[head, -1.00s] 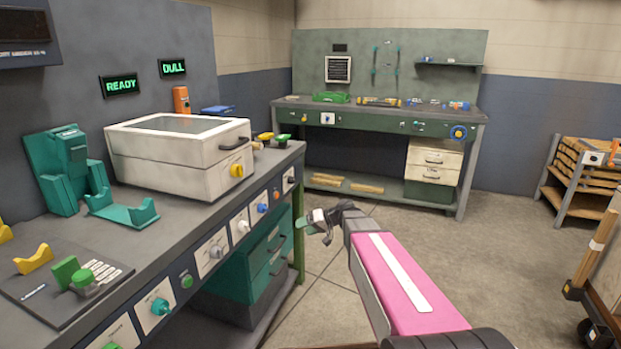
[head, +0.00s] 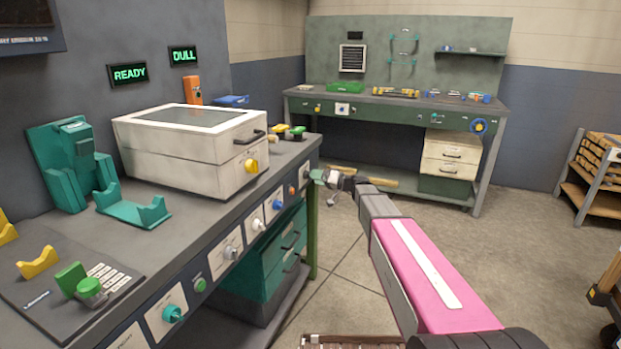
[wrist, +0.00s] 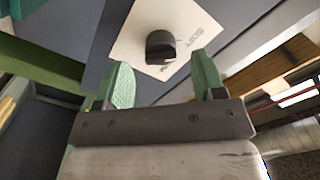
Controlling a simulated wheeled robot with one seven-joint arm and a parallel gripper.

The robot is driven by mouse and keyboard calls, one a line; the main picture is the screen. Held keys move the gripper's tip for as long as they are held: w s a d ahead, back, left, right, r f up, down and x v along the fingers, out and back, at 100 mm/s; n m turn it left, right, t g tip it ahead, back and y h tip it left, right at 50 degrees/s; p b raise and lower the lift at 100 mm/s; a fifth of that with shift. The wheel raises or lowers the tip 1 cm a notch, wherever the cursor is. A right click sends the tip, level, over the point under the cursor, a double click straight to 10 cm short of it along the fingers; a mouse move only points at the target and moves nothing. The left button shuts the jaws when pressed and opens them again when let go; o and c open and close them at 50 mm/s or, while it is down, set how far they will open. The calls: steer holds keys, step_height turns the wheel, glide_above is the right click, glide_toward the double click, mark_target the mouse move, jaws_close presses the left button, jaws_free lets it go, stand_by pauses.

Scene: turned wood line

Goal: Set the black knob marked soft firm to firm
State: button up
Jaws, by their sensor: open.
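The black knob (wrist: 160,46) sits on a white plate (wrist: 135,50) in the wrist view. Part of the lettering, "SOFT", shows on the plate to the knob's right; the firm mark is not readable. My gripper (wrist: 165,72) is open and empty, its two green fingers apart. The knob shows ahead of the fingertips, roughly between them, and I see no contact. In the head view my gripper (head: 322,177) is at the far end of the left bench's front, beside the black knob's plate (head: 304,174). The knob's setting there is too small to read.
The left bench (head: 230,210) carries a white lidded box (head: 180,160) and teal holders (head: 135,207). Other knobs, including a blue one (head: 277,205) and a teal one (head: 172,313), line its front. A green bench (head: 390,110) stands behind. Open floor lies to the right.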

mark_target(308, 175)
steer(key=shift+x, duration=1.65)
steer(key=c, duration=0.9)
